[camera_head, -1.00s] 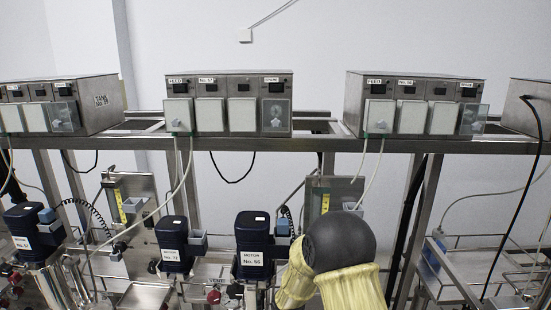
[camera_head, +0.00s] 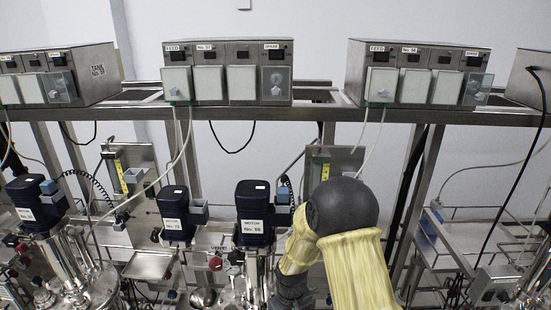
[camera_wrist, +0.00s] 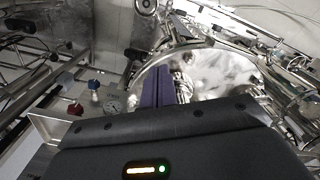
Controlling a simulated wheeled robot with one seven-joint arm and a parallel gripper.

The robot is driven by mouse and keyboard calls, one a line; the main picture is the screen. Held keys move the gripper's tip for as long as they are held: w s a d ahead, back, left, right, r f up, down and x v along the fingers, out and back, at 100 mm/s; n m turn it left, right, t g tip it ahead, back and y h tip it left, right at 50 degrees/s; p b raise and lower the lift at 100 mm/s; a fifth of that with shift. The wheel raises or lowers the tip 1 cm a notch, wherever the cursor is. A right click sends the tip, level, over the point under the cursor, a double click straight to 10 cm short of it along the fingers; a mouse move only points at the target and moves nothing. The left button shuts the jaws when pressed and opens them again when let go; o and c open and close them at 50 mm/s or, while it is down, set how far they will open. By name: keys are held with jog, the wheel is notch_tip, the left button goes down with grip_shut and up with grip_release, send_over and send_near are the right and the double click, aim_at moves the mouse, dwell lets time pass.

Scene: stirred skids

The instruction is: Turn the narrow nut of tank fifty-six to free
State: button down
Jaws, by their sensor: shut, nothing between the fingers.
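In the head view a dark blue motor (camera_head: 253,205) has a label that seems to read No. 56, though the small print is hard to read. It stands above a tank whose top is only partly in view. In the wrist view a shiny round tank lid (camera_wrist: 215,72) carries bright metal fittings (camera_wrist: 181,75) near its middle. My gripper (camera_wrist: 165,85) shows as purple fingers, shut and empty, in front of the lid. I cannot tell whether the fingers touch a fitting. I cannot pick out the narrow nut. My arm hides the gripper in the head view.
A second blue motor (camera_head: 174,210) stands left of the labelled one, and another (camera_head: 37,197) further left. Control boxes (camera_head: 228,70) sit on a metal shelf above. In the wrist view a gauge (camera_wrist: 113,106) and a red knob (camera_wrist: 75,109) are at the left.

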notch_tip(320, 180, up, 6)
jog(key=p, duration=0.4)
dwell(0.3)
jog(key=shift+s+d, duration=0.1)
jog(key=s+d+r+m+t+b, duration=0.2)
jog(key=s+d+r+m+b, duration=0.2)
jog(key=s+d+r, duration=0.6)
jog(key=s+d+m, duration=0.1)
jog(key=s, duration=0.1)
jog(key=shift+s+d+r+m+t, duration=0.15)
jog(key=shift+s+m+t, duration=0.15)
jog(key=shift+s, duration=0.1)
